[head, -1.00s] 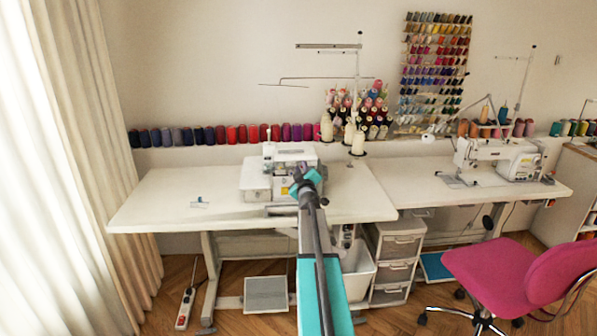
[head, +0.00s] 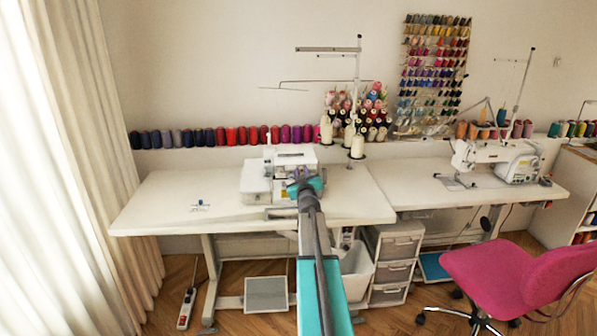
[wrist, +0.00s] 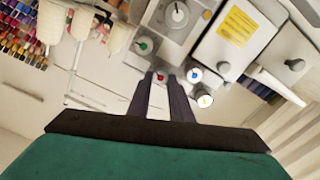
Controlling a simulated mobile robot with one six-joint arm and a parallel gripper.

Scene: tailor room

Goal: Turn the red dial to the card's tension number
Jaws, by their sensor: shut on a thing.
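The red dial (wrist: 160,76) shows in the wrist view between the tips of my gripper (wrist: 168,77), on the front of the white sewing machine (head: 256,180). My gripper is shut on it, and the fingers partly hide it. A green dial (wrist: 143,45) and a blue dial (wrist: 194,74) sit on either side of it. The dial's numbers are too small to read. In the head view my gripper (head: 303,181) is at the machine's front and covers the dials. I cannot make out a tension number on any card.
A yellow label (wrist: 238,27) is on the machine, its text unreadable. A small blue and white item (head: 200,206) lies on the left of the white table (head: 155,205). Thread cones (head: 357,146) stand behind the machine. A pink chair (head: 510,275) is at the right.

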